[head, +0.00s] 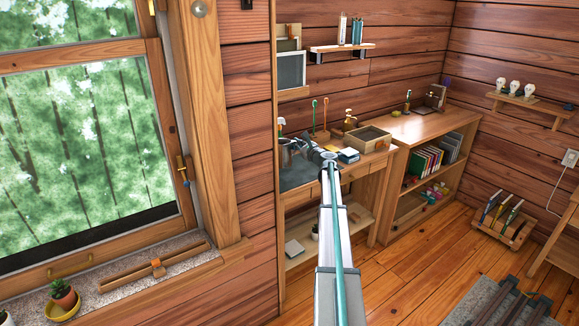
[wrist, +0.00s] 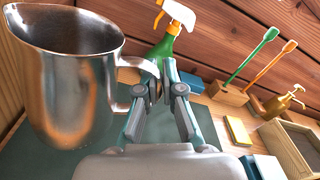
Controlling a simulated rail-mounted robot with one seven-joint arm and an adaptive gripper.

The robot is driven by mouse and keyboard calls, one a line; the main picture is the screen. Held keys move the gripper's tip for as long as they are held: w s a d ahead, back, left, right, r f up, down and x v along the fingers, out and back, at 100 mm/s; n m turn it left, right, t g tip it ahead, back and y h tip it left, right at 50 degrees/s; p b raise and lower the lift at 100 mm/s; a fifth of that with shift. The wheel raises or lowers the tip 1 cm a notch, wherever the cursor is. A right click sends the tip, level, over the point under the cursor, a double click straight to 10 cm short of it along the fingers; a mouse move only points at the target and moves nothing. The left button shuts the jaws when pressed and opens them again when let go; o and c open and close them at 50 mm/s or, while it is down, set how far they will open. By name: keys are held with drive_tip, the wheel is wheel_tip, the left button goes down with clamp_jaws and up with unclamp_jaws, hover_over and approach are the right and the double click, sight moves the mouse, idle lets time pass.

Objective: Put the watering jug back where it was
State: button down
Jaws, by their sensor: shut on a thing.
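The watering jug (wrist: 70,85) is a shiny metal pitcher with a spout and a side handle. It fills the left of the wrist view, upright or nearly so, over a dark green mat (wrist: 35,155). My gripper (wrist: 160,70) is shut on the jug's handle (wrist: 133,75), on the side facing right. In the head view my gripper (head: 302,143) is at the left end of the desk, and the jug (head: 286,156) shows small beside it. I cannot tell whether the jug's base touches the mat.
A spray bottle (wrist: 170,35) stands just behind my gripper. To the right are a wooden block with green and orange brushes (wrist: 228,93), a yellow sponge (wrist: 238,130), a brass pump bottle (wrist: 283,102) and a wooden box (head: 367,138). The window wall (head: 245,150) is close on the left.

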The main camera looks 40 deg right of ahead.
drive_tip(key=shift+f, duration=3.6)
drive_tip(key=shift+f, duration=0.1)
drive_tip(key=shift+f, duration=0.1)
drive_tip(key=c, duration=1.3)
unclamp_jaws()
drive_tip(key=shift+r, duration=0.25)
drive_tip(key=s, duration=0.8)
drive_tip(key=s+a+b, duration=0.1)
drive_tip(key=s, duration=0.3)
